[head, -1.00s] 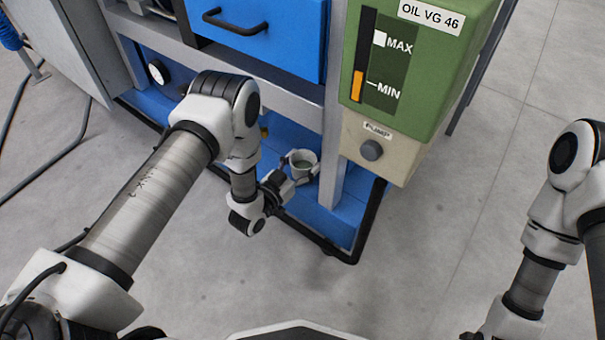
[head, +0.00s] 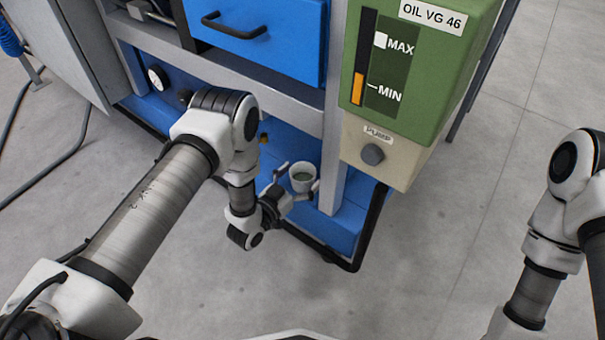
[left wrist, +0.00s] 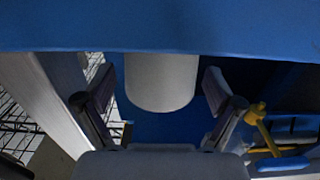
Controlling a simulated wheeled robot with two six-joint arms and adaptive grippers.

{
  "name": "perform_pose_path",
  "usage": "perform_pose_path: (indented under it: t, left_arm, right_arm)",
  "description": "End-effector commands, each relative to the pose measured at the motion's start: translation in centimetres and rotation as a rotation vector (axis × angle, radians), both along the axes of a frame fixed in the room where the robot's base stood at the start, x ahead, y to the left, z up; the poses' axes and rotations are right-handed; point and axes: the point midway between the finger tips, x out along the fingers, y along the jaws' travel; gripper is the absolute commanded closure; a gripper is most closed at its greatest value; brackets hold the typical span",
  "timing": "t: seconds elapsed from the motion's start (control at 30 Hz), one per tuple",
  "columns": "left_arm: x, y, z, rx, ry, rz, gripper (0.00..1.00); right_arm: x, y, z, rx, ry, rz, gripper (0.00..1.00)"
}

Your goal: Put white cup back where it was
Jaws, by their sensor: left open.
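In the left wrist view the cup (left wrist: 161,82) is between the two fingers, with a gap on each side. My left gripper (head: 300,180) is open around the cup, its fingers apart from the cup wall. It also shows in the left wrist view (left wrist: 160,88). My right gripper is outside the views; only part of my right arm shows at the right of the head view.
A grey upright post (head: 333,165) stands close to the right of the cup. The green oil tank (head: 425,65) and the pump box (head: 385,155) are right of it. A blue drawer (head: 255,40) is above. A black tube frame (head: 370,225) edges the shelf. Open floor lies in front.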

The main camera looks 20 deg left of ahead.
Motion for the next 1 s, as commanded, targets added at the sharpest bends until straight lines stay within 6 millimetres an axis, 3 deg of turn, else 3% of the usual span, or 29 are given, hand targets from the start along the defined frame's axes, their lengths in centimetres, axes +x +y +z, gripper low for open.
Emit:
perform_pose_path:
  t: [0.2,0.4,0.53,0.73,0.87,0.97,1.0]
  left_arm:
    - [-5.0,1.9,0.5,-0.001,0.008,0.004,0.07]
    - [-9.3,3.5,0.4,-0.001,0.006,0.003,0.07]
    - [-10.4,3.9,0.2,0.0,0.002,0.002,0.07]
    - [-10.6,3.8,-0.2,0.005,0.024,0.003,0.07]
    - [-11.7,3.5,-2.8,0.064,0.275,0.022,0.07]
    - [-15.9,4.0,-6.0,0.135,0.65,0.073,0.07]
    - [-18.5,4.6,-6.9,0.161,0.816,0.104,0.07]
  right_arm:
    - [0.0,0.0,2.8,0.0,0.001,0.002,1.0]
    - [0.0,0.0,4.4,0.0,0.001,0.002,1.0]
    - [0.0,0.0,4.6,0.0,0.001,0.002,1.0]
    - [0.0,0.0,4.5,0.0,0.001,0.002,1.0]
    - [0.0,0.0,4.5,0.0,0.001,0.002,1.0]
    - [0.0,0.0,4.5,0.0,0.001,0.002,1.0]
    - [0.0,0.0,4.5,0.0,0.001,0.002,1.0]
